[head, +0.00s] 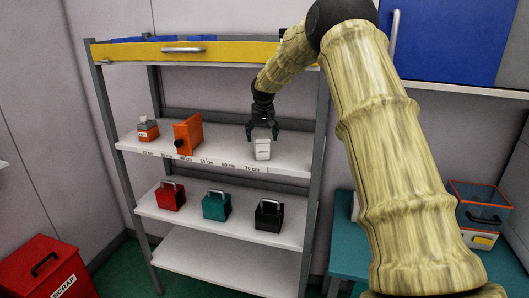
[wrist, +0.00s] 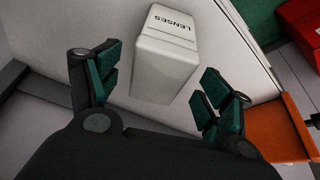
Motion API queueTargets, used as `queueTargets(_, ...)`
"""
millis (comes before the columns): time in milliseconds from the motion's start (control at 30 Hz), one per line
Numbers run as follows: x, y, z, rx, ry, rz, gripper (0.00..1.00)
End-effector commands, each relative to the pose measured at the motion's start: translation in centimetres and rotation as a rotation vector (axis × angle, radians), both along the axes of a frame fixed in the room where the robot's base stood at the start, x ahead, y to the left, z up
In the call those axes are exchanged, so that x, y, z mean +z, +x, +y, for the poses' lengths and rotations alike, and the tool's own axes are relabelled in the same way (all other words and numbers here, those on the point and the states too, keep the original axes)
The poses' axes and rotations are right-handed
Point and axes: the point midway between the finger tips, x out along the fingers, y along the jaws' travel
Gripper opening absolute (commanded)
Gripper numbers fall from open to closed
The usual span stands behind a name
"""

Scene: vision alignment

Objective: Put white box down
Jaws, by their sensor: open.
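The white box (head: 262,149) stands upright on the upper white shelf board, towards its right end. In the wrist view the white box (wrist: 165,55) carries the word LENSES and sits between and just beyond my fingers. My gripper (head: 263,133) is at the top of the box in the head view. In the wrist view my gripper (wrist: 155,90) is open, with a gap between each finger pad and the box.
The upper shelf (head: 220,146) has distance marks along its front edge. An orange block (head: 188,134) and a small orange-and-grey bottle (head: 148,129) stand to the left. Red (head: 171,196), teal (head: 216,205) and black (head: 269,215) handled boxes stand below.

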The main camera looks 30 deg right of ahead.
Motion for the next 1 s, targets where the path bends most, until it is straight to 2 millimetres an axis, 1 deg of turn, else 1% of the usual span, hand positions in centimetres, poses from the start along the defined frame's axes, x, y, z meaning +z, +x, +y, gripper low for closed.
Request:
queueTargets(33,-0.3,-0.6,0.4,0.001,0.0,0.001,0.79)
queueTargets(100,-0.4,-1.4,0.8,0.001,-0.001,0.002,0.79)
queueTargets(700,-0.3,-8.3,4.3,0.001,-0.001,0.001,0.79)
queueTargets(800,-0.3,-9.1,4.7,0.0,0.0,0.001,0.79)
queueTargets(1000,-0.2,-9.9,5.1,0.0,0.0,0.001,0.79)
